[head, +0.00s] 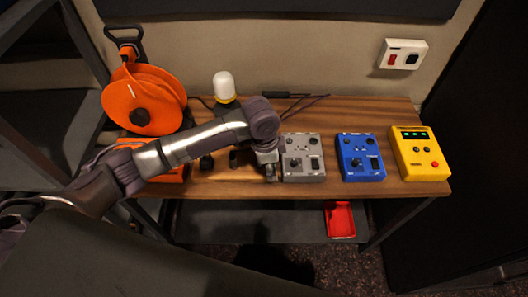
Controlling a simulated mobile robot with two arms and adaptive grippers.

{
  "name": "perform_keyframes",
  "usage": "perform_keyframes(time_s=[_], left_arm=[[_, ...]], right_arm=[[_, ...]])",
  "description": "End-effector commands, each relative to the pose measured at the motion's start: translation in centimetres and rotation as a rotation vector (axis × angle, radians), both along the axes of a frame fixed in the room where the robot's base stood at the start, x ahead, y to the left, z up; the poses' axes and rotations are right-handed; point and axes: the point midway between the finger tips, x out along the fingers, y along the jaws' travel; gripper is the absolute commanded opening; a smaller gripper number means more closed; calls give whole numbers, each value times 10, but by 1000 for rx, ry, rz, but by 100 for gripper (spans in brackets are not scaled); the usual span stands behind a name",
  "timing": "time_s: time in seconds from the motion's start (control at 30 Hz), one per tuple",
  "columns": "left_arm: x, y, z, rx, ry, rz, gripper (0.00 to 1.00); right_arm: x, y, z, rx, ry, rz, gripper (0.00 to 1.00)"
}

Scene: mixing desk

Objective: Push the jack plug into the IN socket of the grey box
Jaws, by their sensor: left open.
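The grey box (303,168) lies on the wooden desk, with knobs and a dark switch on its top. My left gripper (270,173) points down right beside the box's left side. It is open; its fingers look small and dark here, and I cannot tell whether they touch the box. I cannot make out the jack plug or the IN socket; the gripper and forearm cover that side of the box. A thin dark cable (305,106) lies on the desk behind the box. My right gripper is not in view.
A blue box (360,158) and a yellow box (419,154) with green lights stand to the right. An orange cable reel (165,96) and a white-topped lamp (224,86) are at the back left. A wall switch plate (403,54) is above.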

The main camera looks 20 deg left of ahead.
Motion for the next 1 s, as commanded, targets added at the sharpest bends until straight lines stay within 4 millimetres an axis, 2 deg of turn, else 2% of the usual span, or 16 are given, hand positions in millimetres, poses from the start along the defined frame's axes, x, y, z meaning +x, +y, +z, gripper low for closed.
perform_keyframes(time_s=[0.03,0.1,0.2,0.33,0.77,1.0], left_arm=[[11,13,16,38,1,-19,43],[18,26,28,75,15,-42,43],[25,39,41,112,31,-60,43],[28,48,48,132,42,-69,43],[28,48,47,134,44,-70,43],[28,48,32,134,43,-70,43]], right_arm=[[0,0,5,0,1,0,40],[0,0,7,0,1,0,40],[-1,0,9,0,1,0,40],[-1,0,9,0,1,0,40],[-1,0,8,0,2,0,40],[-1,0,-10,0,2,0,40]])
